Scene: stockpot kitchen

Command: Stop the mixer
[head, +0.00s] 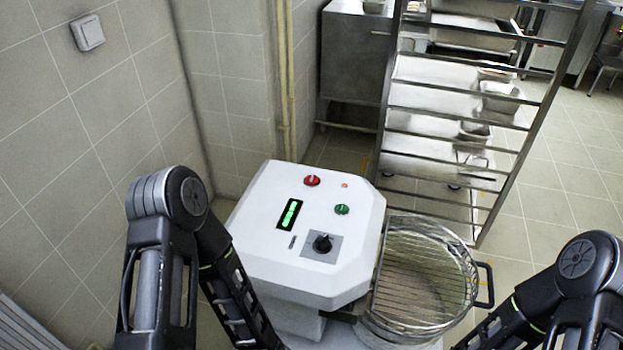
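The white mixer (265,220) stands in front of me, its sloped top panel facing me. On the panel are a red button (312,181), a green button (341,209), a small lit red lamp (345,186), a lit green display (289,215) and a black knob (322,242). The mixer's bowl (415,325), under a wire guard (425,270), is at its right. My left arm comes in at the left of the mixer and my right arm at the lower right. Both grippers are below the picture's edge, out of view.
A tall metal rack (455,110) with trays stands behind the bowl. A steel cabinet (355,60) is at the back. A tiled wall with a light switch (87,32) is at the left. Tiled floor is clear at the right.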

